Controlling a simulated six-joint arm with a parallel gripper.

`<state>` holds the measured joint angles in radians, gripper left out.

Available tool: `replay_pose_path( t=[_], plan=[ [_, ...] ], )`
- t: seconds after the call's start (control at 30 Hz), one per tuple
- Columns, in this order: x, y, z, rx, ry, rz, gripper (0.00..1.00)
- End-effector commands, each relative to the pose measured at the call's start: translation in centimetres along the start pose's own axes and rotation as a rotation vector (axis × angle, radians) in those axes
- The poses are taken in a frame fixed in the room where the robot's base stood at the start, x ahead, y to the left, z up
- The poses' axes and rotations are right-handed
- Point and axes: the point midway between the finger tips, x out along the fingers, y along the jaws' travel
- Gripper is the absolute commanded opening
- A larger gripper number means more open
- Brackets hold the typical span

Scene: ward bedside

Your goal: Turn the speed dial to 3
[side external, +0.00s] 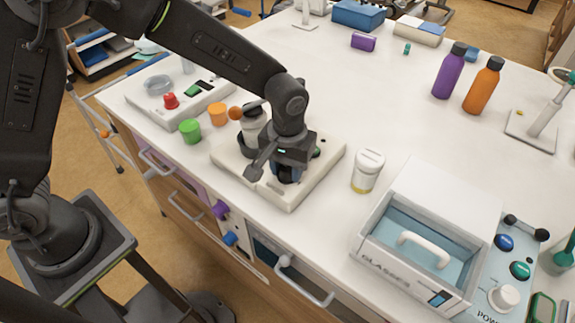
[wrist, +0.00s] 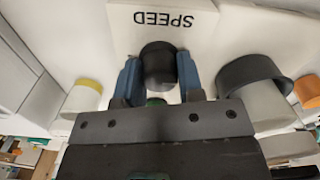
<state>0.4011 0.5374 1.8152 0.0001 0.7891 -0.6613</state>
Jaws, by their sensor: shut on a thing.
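The black speed dial (wrist: 158,58) stands on a white plate (wrist: 208,46) that carries the word SPEED, upside down in the wrist view. My gripper (wrist: 158,82) has its blue fingers on both sides of the dial, shut on it. In the side external view, my gripper (side external: 286,174) points down over the white device (side external: 290,198) near the counter's front edge and hides the dial. No scale number or pointer mark on the dial is readable.
Orange (side external: 217,114) and green (side external: 190,131) cups are to the left. A yellow-banded white jar (side external: 367,171) and a GLASSES box (side external: 425,240) are to the right. The counter behind is mostly clear.

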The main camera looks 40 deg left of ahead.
Motion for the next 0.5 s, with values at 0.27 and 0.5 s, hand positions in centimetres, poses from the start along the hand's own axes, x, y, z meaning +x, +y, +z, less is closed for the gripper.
replay_pose_path(
  t=[0.27, 0.5],
  plan=[
    [-0.05, 0.02, -0.02, 0.071, 0.0, 0.0, 0.11],
    [-0.06, 0.05, -0.01, 0.242, 0.0, 0.0, 0.11]
  ],
)
